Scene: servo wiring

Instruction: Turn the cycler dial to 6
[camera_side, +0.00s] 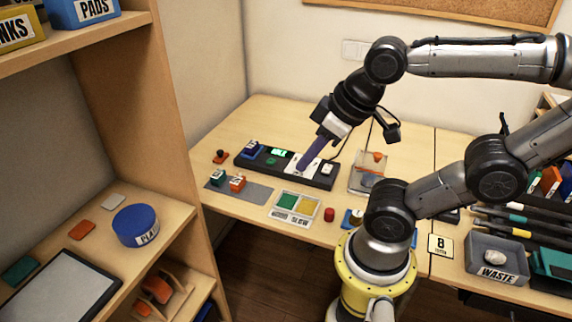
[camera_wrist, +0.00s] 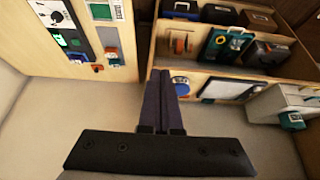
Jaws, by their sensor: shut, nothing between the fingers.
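A dark round dial (camera_wrist: 57,17) shows on a pale panel at the upper left of the wrist view; I take it for the cycler dial. Its setting is too small to read. In the side view, a long black unit (camera_side: 245,162) carries a lit green display (camera_side: 279,152) and a white panel (camera_side: 291,168). My gripper (camera_side: 302,171) is shut and empty, its purple fingers pointing down over that panel and hiding part of it. In the wrist view my gripper (camera_wrist: 161,72) lies well right of the dial, apart from it.
A blue block (camera_side: 253,149) stands at the unit's left. Green and orange pieces lie on a grey mat (camera_side: 256,192) in front, beside a tray with green and yellow pads (camera_side: 295,206). A clear case (camera_side: 371,172) stands right. A wooden shelf (camera_side: 183,110) rises at left.

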